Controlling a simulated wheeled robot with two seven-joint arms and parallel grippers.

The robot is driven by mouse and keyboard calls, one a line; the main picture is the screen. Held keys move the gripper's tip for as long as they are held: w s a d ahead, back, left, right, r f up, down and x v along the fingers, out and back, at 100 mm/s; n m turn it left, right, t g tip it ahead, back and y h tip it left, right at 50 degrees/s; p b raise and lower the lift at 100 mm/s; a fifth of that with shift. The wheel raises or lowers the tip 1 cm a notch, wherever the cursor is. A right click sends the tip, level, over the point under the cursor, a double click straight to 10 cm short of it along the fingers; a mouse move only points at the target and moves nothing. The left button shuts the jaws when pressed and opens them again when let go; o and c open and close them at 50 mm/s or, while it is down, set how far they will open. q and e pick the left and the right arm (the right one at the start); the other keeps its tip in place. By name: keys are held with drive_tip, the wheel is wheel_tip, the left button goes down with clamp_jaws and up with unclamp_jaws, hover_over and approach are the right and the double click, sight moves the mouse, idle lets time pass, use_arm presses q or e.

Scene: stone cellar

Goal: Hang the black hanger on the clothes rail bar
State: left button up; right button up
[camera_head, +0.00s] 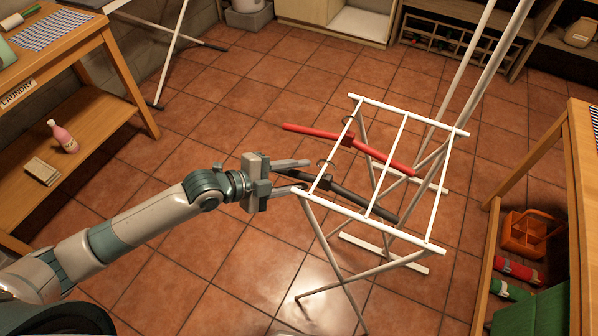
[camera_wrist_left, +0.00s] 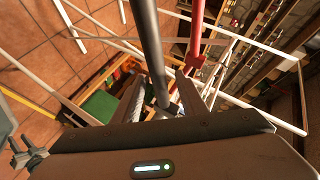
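The black hanger (camera_head: 350,197) is level at the near left part of a white clothes rack. Its hook seems to loop at the rack's left bar (camera_head: 336,132); I cannot tell whether the bar bears it. My left gripper (camera_head: 306,175) is open, with one finger on each side of the hanger's left arm near its hub. In the left wrist view the black hanger (camera_wrist_left: 152,50) passes between the spread fingers, with a gap at each side. A red hanger (camera_head: 380,156) hangs on the same bar farther back; it also shows in the wrist view (camera_wrist_left: 196,30).
The rack's near bar (camera_head: 375,222) and crossed legs stand close to my left gripper. A wooden laundry table (camera_head: 60,72) is at the left. Shelving with an orange caddy (camera_head: 527,234) is at the right. The tiled floor between is mostly clear.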

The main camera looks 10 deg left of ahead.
use_arm(q)
drive_tip(key=shift+w+d+f, duration=0.1)
drive_tip(key=shift+w+d, duration=0.05)
drive_tip(key=shift+d, duration=0.1)
use_arm(e)
drive_tip(key=shift+a, duration=0.2)
drive_tip(key=shift+a, duration=0.15)
use_arm(q)
clamp_jaws()
drive_tip(key=shift+a+r+p, duration=0.15)
drive_tip(key=shift+r+p, duration=0.25)
drive_tip(key=shift+r, duration=0.15)
use_arm(e)
drive_tip(key=shift+d+r, duration=0.35)
drive_tip(key=shift+r, duration=0.1)
use_arm(q)
drive_tip(key=shift+w+r+p, duration=0.1)
drive_tip(key=shift+r+p, duration=0.2)
drive_tip(key=shift+r, duration=0.15)
use_arm(e)
drive_tip(key=shift+r, duration=0.35)
use_arm(q)
drive_tip(key=shift+a, duration=0.1)
use_arm(e)
drive_tip(key=shift+a, duration=0.25)
use_arm(q)
drive_tip(key=shift+a, duration=0.1)
use_arm(e)
drive_tip(key=shift+f, duration=0.15)
